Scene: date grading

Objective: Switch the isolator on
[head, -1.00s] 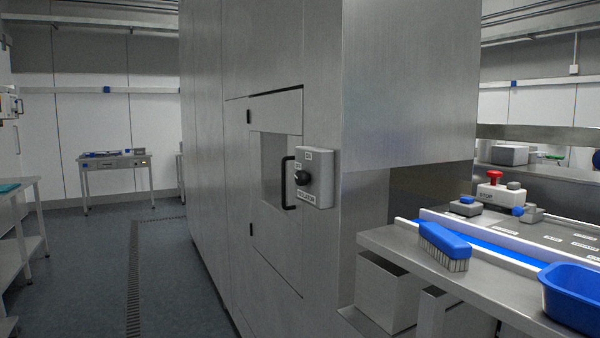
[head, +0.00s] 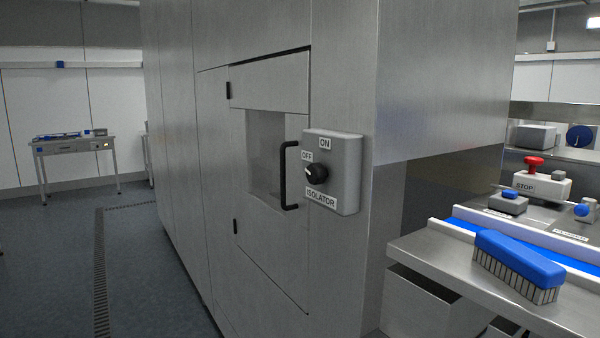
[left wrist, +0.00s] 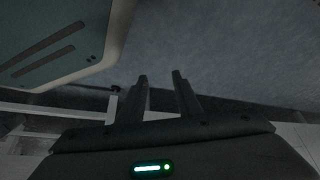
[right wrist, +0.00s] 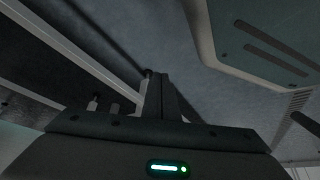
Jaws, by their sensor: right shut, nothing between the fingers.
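The grey isolator box (head: 345,178) is mounted on the steel cabinet, right of a hatch door. Its black rotary knob (head: 317,174) sits at the middle-left of the face. Labels read ON above, OFF at upper left and ISOLATOR below. The knob's pointer is too small to read surely. Neither gripper shows in the head view, so both are away from the knob there. My left gripper (left wrist: 160,82) has its fingers apart and empty in the left wrist view. My right gripper (right wrist: 160,82) has its fingers together with nothing between them in the right wrist view.
A black door handle (head: 286,176) stands out just left of the isolator box. The floor (head: 60,260) at left is clear; a small table (head: 75,145) stands far back.

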